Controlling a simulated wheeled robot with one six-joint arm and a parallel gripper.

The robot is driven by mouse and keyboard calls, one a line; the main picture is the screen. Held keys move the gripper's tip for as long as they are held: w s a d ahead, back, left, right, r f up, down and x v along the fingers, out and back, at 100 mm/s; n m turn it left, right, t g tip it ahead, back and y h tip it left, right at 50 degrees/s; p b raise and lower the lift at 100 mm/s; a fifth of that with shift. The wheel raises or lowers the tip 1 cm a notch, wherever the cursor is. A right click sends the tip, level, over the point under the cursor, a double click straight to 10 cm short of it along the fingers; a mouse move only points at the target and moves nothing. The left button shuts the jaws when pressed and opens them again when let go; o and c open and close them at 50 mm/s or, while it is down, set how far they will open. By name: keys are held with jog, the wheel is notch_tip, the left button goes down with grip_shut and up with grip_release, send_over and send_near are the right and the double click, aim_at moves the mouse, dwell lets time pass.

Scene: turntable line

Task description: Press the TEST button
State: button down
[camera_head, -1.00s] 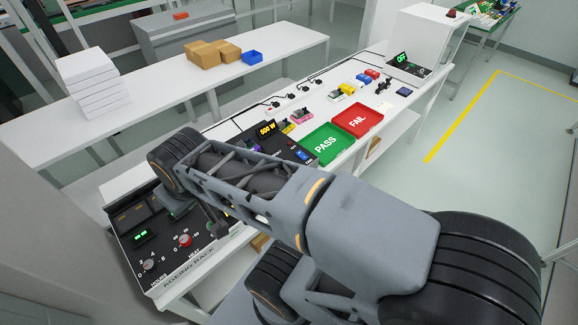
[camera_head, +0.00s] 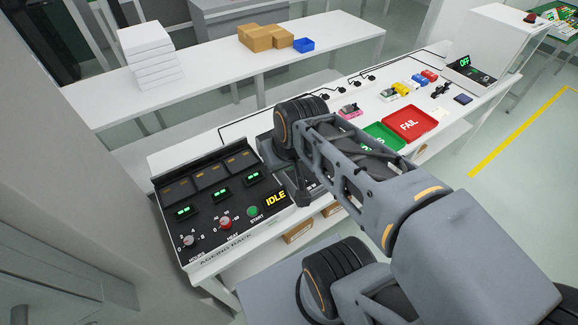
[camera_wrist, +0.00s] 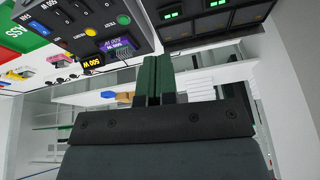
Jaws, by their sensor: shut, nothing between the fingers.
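The tester panel (camera_wrist: 85,30) shows at the upper left of the wrist view, upside down. I cannot read which button is TEST. My gripper (camera_wrist: 153,62) is shut and empty. In the wrist view its fingertips lie below and right of the panel's buttons, and I see no contact. In the head view my arm hides most of the tester panel.
The ageing rack (camera_head: 205,215) stands left of my arm, with IDLE lit and a green START button (camera_head: 252,211). The green PASS tray (camera_head: 397,134) and red FAIL tray (camera_head: 409,123) lie on the bench beyond my arm. A back table (camera_head: 210,85) carries boxes.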

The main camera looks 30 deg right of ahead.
jog(key=w+d+f+t+y+b, duration=0.1)
jog(key=w+d+f+y+b, duration=0.1)
jog(key=w+d+f, duration=0.3)
jog(key=w+d+f+t+y+b, duration=0.1)
jog(key=w+d+f+y+b, duration=0.2)
jog(key=w, duration=0.7)
notch_tip(320, 180, down, 3)
jog(key=shift+w+d+r+m+y+b, duration=0.1)
jog(key=shift+w+d+m+y+b, duration=0.3)
jog(key=shift+d, duration=0.8)
notch_tip(320, 180, down, 7)
jog(key=b, duration=0.3)
jog(key=shift+f+b, duration=0.9)
jog(key=shift+b, duration=0.45)
jog(key=shift+f+b, duration=0.85)
jog(key=shift+b, duration=0.6)
jog(key=shift+r, duration=0.85)
